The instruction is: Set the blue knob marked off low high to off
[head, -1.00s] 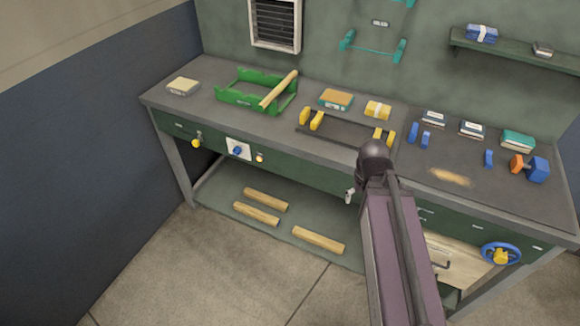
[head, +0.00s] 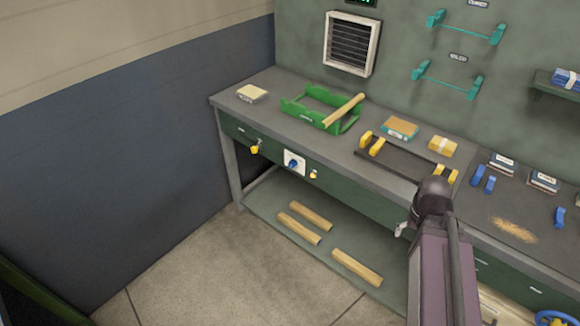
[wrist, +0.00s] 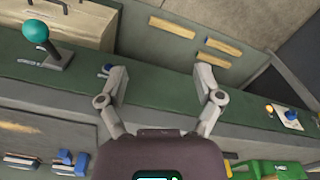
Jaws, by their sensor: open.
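The blue knob (head: 292,162) sits on a white plate (head: 301,172) on the green front of the bench, left of centre in the head view. It also shows in the wrist view (wrist: 290,115) at the far right, seen from a turned angle. Its marks and pointer setting are too small to read. My gripper (wrist: 160,72) is open and empty, with its fingers well apart in front of the bench front. In the head view my arm mostly hides it, right of the knob and apart from it.
A yellow knob (head: 254,149) is left of the plate, and a small amber light or button (head: 313,174) is right of it. Floor before the bench is clear.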

